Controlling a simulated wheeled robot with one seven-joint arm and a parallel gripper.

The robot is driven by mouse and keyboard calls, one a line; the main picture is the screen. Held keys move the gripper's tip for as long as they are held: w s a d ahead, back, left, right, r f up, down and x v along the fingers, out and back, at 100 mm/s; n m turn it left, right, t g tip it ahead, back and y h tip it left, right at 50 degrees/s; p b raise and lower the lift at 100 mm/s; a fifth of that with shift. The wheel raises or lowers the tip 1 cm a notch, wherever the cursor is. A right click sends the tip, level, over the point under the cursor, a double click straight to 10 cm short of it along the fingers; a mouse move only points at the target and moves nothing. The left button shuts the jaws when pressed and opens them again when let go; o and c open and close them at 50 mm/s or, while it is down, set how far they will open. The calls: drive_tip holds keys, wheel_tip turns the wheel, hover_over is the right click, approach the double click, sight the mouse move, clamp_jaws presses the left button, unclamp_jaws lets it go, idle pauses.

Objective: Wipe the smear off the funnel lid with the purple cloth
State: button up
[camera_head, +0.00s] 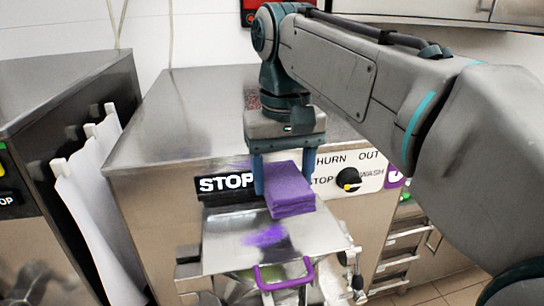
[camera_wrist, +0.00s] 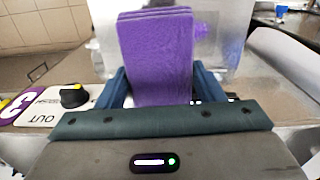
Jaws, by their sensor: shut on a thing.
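The folded purple cloth (camera_head: 289,190) is held between the fingers of my gripper (camera_head: 287,178), above and a little to the right of the smear. In the wrist view the cloth (camera_wrist: 157,58) stands out between the two blue fingers (camera_wrist: 160,88). The funnel lid (camera_head: 222,257) is a shiny metal plate at the front of the machine. A purple smear (camera_head: 265,236) lies on the lid near its middle. The smear also shows in the wrist view (camera_wrist: 203,29), partly hidden by the cloth. The cloth appears apart from the smear. A purple handle (camera_head: 284,276) is at the lid's front edge.
The machine's front panel (camera_head: 330,182) with a black knob (camera_head: 348,180) is close behind and right of my gripper. A black STOP label (camera_head: 226,184) is at left. White cloths (camera_head: 95,200) hang on the neighbouring machine. The floor is clear at lower right.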

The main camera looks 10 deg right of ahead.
sight(283, 228)
drive_tip(key=shift+s+f+b, duration=0.15)
drive_tip(key=shift+f+b, duration=0.6)
drive_tip(key=shift+f, duration=0.1)
wheel_tip(283, 228, down, 6)
drive_tip(key=b, duration=0.5)
drive_tip(key=shift+f, duration=0.2)
drive_tip(key=shift+a, duration=0.35)
drive_tip(key=shift+c, duration=0.3)
drive_tip(key=shift+a, duration=3.8)
drive_tip(key=shift+d, duration=3.85)
drive_tip(key=shift+d+r, duration=0.15)
drive_tip(key=shift+d, duration=0.2)
wheel_tip(283, 228, up, 8)
drive_tip(key=p, duration=0.6)
drive_tip(key=shift+a+p, duration=0.1)
drive_tip(key=shift+p, duration=0.2)
